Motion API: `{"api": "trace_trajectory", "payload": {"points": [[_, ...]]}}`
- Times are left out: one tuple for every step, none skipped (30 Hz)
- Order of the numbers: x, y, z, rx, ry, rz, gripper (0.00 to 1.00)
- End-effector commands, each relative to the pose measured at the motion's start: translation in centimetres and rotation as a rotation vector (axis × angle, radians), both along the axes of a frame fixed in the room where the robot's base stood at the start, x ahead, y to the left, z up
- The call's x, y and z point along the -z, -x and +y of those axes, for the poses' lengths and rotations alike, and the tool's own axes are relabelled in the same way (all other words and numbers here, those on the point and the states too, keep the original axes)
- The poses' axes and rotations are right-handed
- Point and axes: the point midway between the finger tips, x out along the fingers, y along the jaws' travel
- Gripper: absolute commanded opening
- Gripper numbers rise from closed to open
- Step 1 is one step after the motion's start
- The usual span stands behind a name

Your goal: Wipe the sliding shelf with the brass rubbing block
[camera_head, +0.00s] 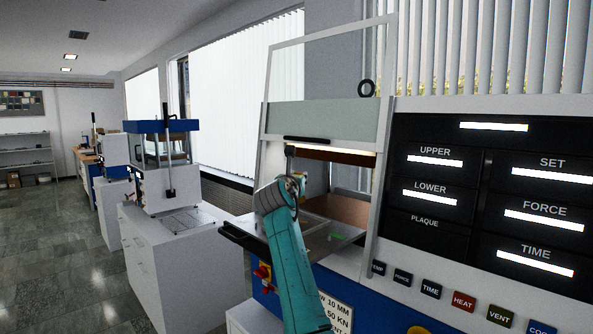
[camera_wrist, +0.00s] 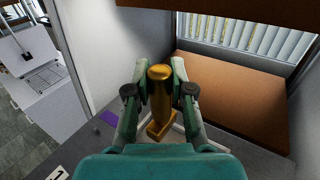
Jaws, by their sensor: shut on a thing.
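My gripper (camera_wrist: 160,88) is shut on the brass rubbing block (camera_wrist: 158,100), a golden upright handle on a flat foot. The foot is low between the fingers, over the grey sliding shelf (camera_wrist: 78,152); whether it touches the shelf cannot be told. In the head view my gripper (camera_head: 296,180) is at the open press front, above the sliding shelf (camera_head: 312,243), which sticks out of the press. My arm hides part of the shelf, and the block is barely distinguishable there.
A brown lower platen (camera_wrist: 235,98) lies behind the shelf, with an upper platen (camera_head: 335,156) above it. A raised guard (camera_head: 325,120) is over the opening. A small green piece (camera_head: 337,237) and a purple patch (camera_wrist: 108,117) show on the shelf. The control panel (camera_head: 490,215) stands right.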

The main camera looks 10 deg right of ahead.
Motion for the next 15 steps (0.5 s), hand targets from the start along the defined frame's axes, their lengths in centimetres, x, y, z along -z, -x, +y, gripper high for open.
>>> {"api": "trace_trajectory", "payload": {"points": [[-0.7,0.0,0.2,0.0,0.0,-0.003,0.0],[-1.0,0.0,0.2,0.0,0.0,-0.003,0.0],[-1.3,0.0,0.3,0.0,0.0,-0.003,0.0],[-1.6,0.0,0.4,0.0,0.0,-0.002,0.0],[-1.8,0.0,0.4,0.001,0.0,-0.002,0.0],[-2.1,0.0,0.5,0.001,0.0,-0.002,0.0],[-2.3,0.0,0.5,0.002,0.0,-0.002,0.0],[-2.5,0.0,0.6,0.002,0.0,-0.002,0.0],[-2.7,0.0,0.6,0.002,0.0,-0.002,0.0],[-2.7,0.0,0.6,0.002,-0.001,-0.001,0.0],[-2.8,0.0,0.6,0.003,-0.001,-0.001,0.0],[-2.8,0.0,0.6,0.003,-0.001,-0.001,0.0],[-2.8,0.0,0.6,0.003,-0.001,-0.001,0.0],[-2.8,0.0,0.6,0.003,-0.001,-0.001,0.0],[-2.8,0.0,0.6,0.003,-0.001,-0.001,0.0]]}}
